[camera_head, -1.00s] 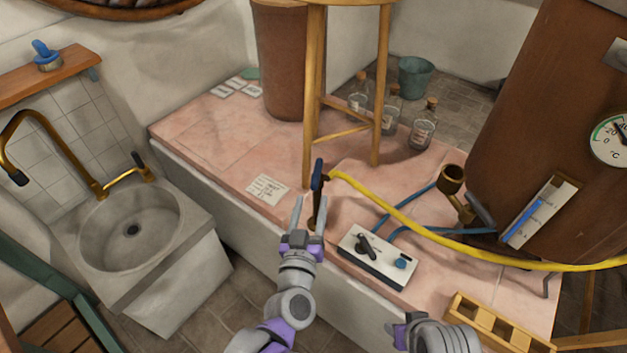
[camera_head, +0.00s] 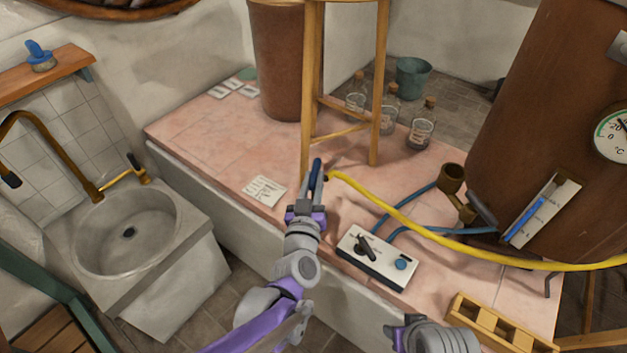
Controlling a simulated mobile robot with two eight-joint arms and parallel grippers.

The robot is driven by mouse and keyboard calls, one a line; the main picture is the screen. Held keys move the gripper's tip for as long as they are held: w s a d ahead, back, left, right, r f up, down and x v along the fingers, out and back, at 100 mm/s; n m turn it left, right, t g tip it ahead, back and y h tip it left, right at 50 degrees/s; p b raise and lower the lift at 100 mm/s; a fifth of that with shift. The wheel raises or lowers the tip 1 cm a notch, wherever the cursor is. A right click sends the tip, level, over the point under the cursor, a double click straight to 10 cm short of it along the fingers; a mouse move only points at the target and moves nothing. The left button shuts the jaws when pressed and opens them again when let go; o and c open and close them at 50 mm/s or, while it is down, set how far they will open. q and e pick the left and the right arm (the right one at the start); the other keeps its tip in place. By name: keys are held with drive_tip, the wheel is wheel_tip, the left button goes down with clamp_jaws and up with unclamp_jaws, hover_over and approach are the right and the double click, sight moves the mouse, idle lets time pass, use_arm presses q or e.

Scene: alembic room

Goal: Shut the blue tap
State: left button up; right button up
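The blue tap shows as a blue lever handle (camera_head: 317,172) on a brass stem at the front edge of the pink tiled platform, where a yellow hose (camera_head: 400,214) starts. The handle points up in the picture. My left gripper (camera_head: 313,186) is at the handle, with its grey fingers close on both sides of it. I cannot tell whether the fingers press on it. They hide most of the stem. My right gripper (camera_head: 397,331) is at the bottom edge, partly out of view, away from the tap; its fingers are not clear.
A control box (camera_head: 378,257) with a black knob and blue button sits right of the tap. A wooden stool (camera_head: 379,90) stands just behind it. A wooden rack (camera_head: 495,325) lies at the lower right. A stone sink (camera_head: 166,222) is at the left.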

use_arm(q)
clamp_jaws()
drive_tip(key=shift+d+n+y, duration=0.15)
drive_tip(key=shift+n+y, duration=0.15)
drive_tip(key=shift+y, duration=0.2)
drive_tip(key=shift+d+n+y+p, duration=0.3)
drive_tip(key=shift+n+y+p, duration=0.3)
drive_tip(key=shift+y, duration=0.4)
drive_tip(key=d+n+g+y, duration=0.1)
drive_tip(key=n+g+y, duration=0.1)
drive_tip(key=n+y, duration=0.1)
drive_tip(key=w+n+g+y+p, duration=0.1)
drive_tip(key=n+g+y, duration=0.1)
drive_tip(key=n+y, duration=0.2)
drive_tip(key=d+n+g+y+p, duration=0.1)
drive_tip(key=n+g+y, duration=0.2)
drive_tip(key=y, duration=0.4)
drive_tip(key=shift+w+d+n, duration=0.25)
drive_tip(key=shift+d+n, duration=0.05)
drive_tip(key=shift+d, duration=0.05)
